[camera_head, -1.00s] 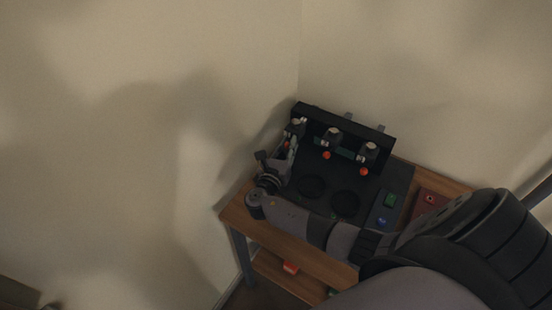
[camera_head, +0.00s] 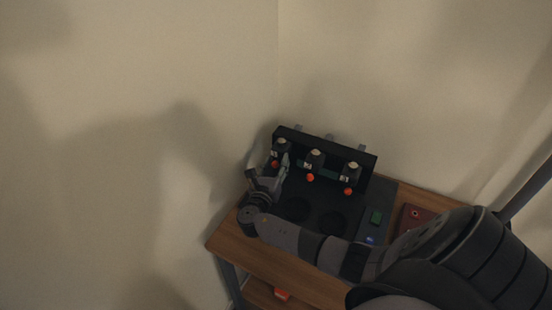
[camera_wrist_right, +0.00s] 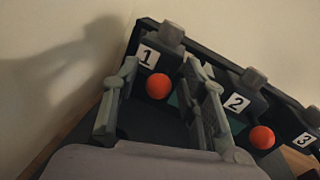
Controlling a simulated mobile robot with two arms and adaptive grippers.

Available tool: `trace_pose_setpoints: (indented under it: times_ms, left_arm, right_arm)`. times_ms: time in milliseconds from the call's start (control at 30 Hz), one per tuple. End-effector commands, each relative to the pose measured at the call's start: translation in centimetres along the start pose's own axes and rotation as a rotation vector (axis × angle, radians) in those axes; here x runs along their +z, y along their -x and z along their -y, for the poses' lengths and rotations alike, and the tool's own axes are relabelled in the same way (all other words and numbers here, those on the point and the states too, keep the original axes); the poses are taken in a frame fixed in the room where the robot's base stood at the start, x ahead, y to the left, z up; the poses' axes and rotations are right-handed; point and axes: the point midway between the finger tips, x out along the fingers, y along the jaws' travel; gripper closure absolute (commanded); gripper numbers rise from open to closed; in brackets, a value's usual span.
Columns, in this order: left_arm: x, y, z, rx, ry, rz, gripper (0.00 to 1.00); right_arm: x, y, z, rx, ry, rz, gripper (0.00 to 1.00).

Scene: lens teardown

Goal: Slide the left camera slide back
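The left camera slide (camera_head: 281,147) is a dark block with a grey top at the left end of a black rack. It bears the number 1 in the right wrist view (camera_wrist_right: 149,56), above its orange ball knob (camera_wrist_right: 158,87). My right gripper (camera_head: 269,172) is in front of this slide, on its left side. Its fingers (camera_wrist_right: 160,76) are open, one on each side of the orange knob in the picture, with visible gaps. I cannot tell how deep the fingers reach. My left gripper is not in view.
The middle slide (camera_head: 314,158), number 2, and the right slide (camera_head: 350,171), number 3, stand beside it with orange knobs. The rack sits on a dark mat on a wooden table (camera_head: 232,247) by the wall corner.

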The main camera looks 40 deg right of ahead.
Motion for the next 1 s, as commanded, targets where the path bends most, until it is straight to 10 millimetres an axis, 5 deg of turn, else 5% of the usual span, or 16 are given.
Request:
trace_pose_setpoints:
  times_ms: [267, 700, 1000]
  left_arm:
    - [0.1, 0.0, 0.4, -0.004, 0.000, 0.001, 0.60]
    - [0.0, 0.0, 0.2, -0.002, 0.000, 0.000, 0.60]
    - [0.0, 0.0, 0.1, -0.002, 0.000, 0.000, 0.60]
  right_arm:
    - [-0.1, 1.0, -0.1, 0.003, 0.001, -0.001, 0.61]
    - [-0.1, 9.7, 0.0, 0.001, -0.001, -0.003, 0.61]
    - [0.0, 12.1, 0.0, 0.000, 0.000, 0.000, 0.61]
